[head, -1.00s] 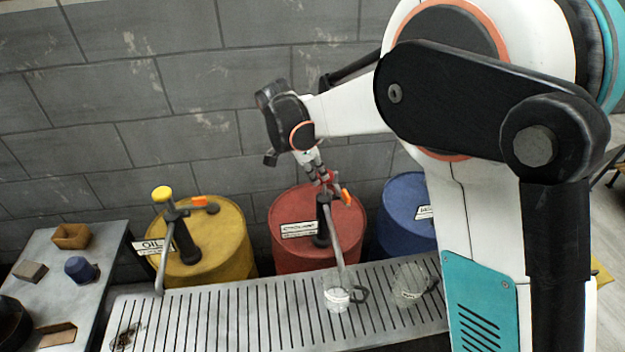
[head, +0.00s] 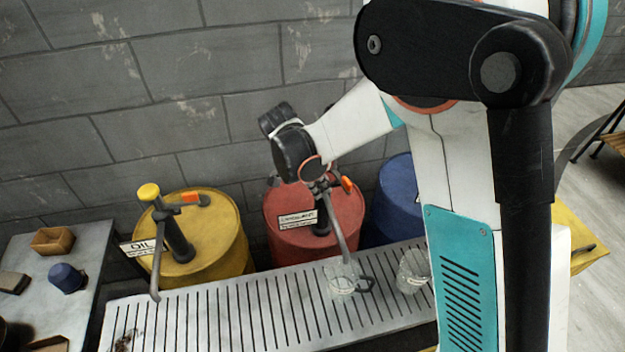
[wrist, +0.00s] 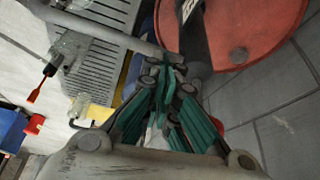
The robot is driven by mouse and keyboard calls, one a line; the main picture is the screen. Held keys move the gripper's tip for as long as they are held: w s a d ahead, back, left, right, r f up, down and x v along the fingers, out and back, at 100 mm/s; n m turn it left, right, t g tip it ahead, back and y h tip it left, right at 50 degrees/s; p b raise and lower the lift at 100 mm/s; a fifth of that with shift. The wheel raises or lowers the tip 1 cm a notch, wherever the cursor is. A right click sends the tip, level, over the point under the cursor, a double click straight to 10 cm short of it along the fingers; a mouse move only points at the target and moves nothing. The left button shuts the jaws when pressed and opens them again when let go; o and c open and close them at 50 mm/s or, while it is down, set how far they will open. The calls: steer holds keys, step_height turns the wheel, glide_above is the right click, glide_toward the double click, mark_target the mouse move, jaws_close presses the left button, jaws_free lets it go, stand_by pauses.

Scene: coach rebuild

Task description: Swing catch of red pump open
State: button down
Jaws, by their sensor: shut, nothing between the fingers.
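The red drum (head: 285,222) stands against the wall with its pump (head: 321,215), a dark upright column with a grey spout slanting down toward the grate. In the wrist view my teal fingers (wrist: 165,66) are closed together in front of the dark pump column (wrist: 192,30) and red drum (wrist: 262,28). I cannot make out the catch clearly there.
A yellow drum (head: 226,240) with its own pump stands left; a blue drum (head: 392,215) stands right, partly behind my arm. A clear jug (head: 341,284) stands on the slotted grate (head: 225,320) under the red pump's spout, another (head: 411,272) to its right. Small boxes lie on the left table (head: 88,245).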

steer(key=d, duration=0.1)
steer(key=w+d, duration=0.1)
steer(key=d, duration=0.1)
steer(key=shift+w+d+r, duration=0.15)
steer(key=shift+w+d, duration=0.05)
steer(key=shift+d, duration=0.1)
steer(key=shift+w+d+b, duration=0.1)
steer(key=shift+d+b, duration=0.25)
steer(key=shift+d, duration=0.35)
